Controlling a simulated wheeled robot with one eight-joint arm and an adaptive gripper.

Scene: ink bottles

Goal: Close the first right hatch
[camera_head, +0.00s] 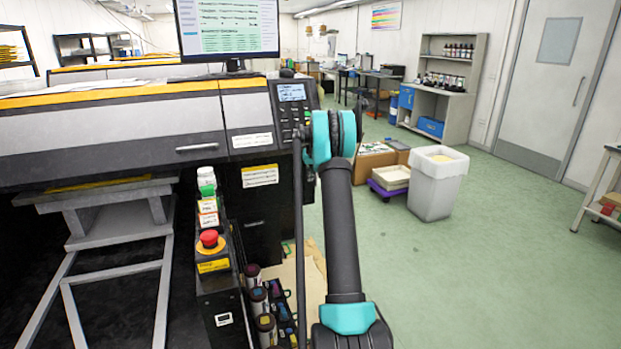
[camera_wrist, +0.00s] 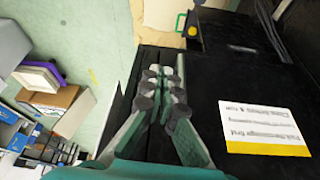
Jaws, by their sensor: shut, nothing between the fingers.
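The large printer (camera_head: 120,130) fills the left of the head view. On its right front is a black panel (camera_head: 255,210) with a white and yellow label (camera_head: 260,175). The black panel (camera_wrist: 215,90) and label (camera_wrist: 265,125) also show close up in the wrist view. A thin dark upright edge (camera_head: 299,230) stands right of the panel in the head view; I cannot tell whether it is a hatch seen edge-on. My gripper (camera_wrist: 165,75) is shut and empty, in front of dark surfaces left of the label in the wrist view. My arm hides it in the head view.
Several ink bottles (camera_head: 265,325) stand low beside the printer. A red emergency button (camera_head: 209,238) sits on a black box. Cardboard boxes (camera_head: 372,162) and a grey bin (camera_head: 437,185) stand behind my arm. The green floor at right is clear.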

